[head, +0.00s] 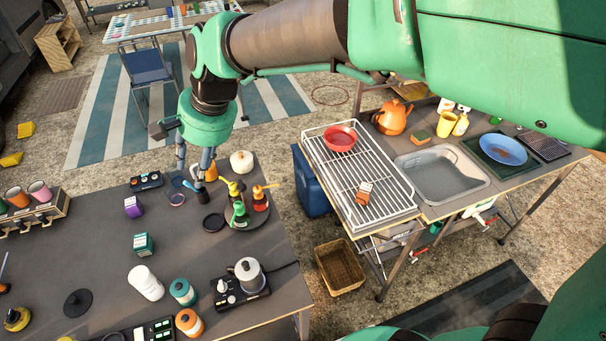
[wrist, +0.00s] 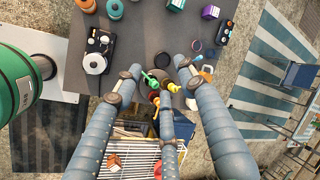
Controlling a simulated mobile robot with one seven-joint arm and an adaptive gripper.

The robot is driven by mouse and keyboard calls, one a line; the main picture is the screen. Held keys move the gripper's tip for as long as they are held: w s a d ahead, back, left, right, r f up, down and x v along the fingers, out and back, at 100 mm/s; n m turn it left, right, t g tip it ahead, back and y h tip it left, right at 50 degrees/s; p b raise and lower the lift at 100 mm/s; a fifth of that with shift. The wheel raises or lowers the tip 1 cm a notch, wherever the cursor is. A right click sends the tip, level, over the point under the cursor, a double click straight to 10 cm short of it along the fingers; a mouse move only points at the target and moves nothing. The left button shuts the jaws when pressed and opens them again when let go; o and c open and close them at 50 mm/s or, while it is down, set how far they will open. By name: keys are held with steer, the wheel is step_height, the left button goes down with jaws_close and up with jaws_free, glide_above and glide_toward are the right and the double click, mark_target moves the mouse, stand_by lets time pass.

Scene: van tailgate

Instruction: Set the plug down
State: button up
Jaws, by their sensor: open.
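My gripper (head: 194,172) hangs over the back right part of the dark table (head: 100,235), its fingers spread. In the wrist view its fingers (wrist: 155,72) stand apart, with nothing seen held between them. Small green and yellow-topped bottles (head: 238,210) stand on a round tray just right of and below the fingers. I cannot tell for sure which thing is the plug.
A white pot on a black burner (head: 249,272) stands at the table's front right. A white jar (head: 146,283), a teal box (head: 143,244) and a purple box (head: 133,206) stand near the middle. Bare tabletop shows at left centre. A wire rack (head: 350,185) and a sink (head: 443,178) are to the right.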

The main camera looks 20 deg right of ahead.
steer(key=s+d+r+n+t+h, duration=0.1)
steer(key=s+d+n+t+h, duration=0.2)
steer(key=s+d, duration=1.7)
steer(key=d+n, duration=0.2)
steer(key=d, duration=0.2)
steer(key=shift+s+d+h, duration=0.15)
steer(key=shift+d+h, duration=0.05)
steer(key=shift+h, duration=0.2)
